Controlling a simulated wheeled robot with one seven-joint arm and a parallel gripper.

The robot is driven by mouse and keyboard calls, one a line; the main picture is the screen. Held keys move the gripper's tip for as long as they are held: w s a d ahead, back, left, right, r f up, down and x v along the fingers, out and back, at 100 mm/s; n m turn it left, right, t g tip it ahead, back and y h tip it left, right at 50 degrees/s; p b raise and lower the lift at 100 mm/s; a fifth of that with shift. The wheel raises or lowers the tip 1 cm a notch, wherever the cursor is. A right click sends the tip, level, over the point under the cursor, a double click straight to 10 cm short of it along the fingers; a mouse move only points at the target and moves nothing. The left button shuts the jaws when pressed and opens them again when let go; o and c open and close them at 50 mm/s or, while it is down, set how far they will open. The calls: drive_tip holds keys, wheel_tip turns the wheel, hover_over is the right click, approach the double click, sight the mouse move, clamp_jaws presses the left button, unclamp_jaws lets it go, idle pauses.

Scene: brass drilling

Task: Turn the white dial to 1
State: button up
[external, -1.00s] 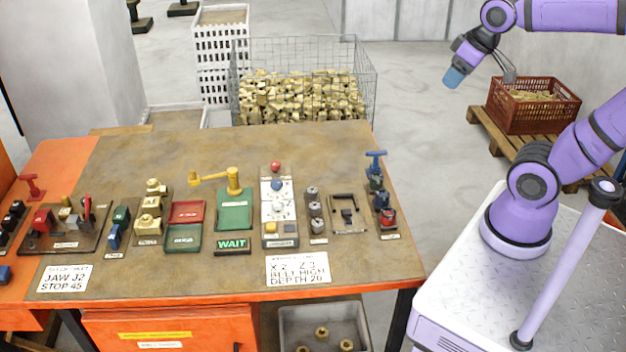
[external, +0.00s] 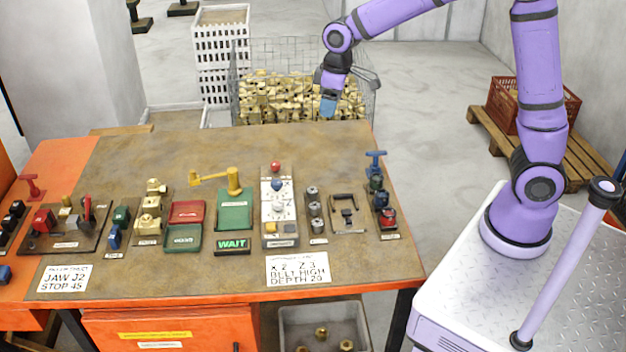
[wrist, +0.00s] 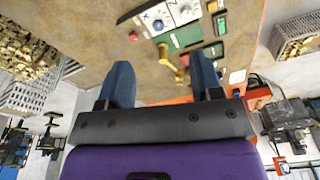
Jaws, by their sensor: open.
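The white dial (external: 279,207) sits on a pale upright-marked panel (external: 266,222) near the middle of the bench, just below a blue knob (external: 277,185) and a red button (external: 275,167). In the wrist view the white dial (wrist: 185,12) is at the top, beside the blue knob (wrist: 158,24). Its number marks are too small to read. My gripper (external: 329,104) is raised behind the bench's far edge, in front of the wire basket, away from the dial. In the wrist view my gripper (wrist: 162,78) has its blue fingers spread apart with nothing held.
A yellow crank handle (external: 215,179) stands left of the panel over a green block (external: 234,210). Grey knobs (external: 314,208) and a black frame (external: 347,214) lie to its right. The back of the bench (external: 270,142) is clear. A wire basket (external: 245,60) of brass parts stands behind.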

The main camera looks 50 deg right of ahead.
drive_tip(key=w+a+f+n, duration=0.1)
drive_tip(key=w+a+f, duration=0.45)
drive_tip(key=f, duration=0.25)
drive_tip(key=n+g+h, duration=0.1)
drive_tip(key=n, duration=0.1)
approach(280, 202)
wheel_tip(280, 202, down, 9)
drive_tip(key=shift+w+f, duration=0.15)
drive_tip(key=shift+c, duration=0.2)
drive_tip(key=c, duration=0.9)
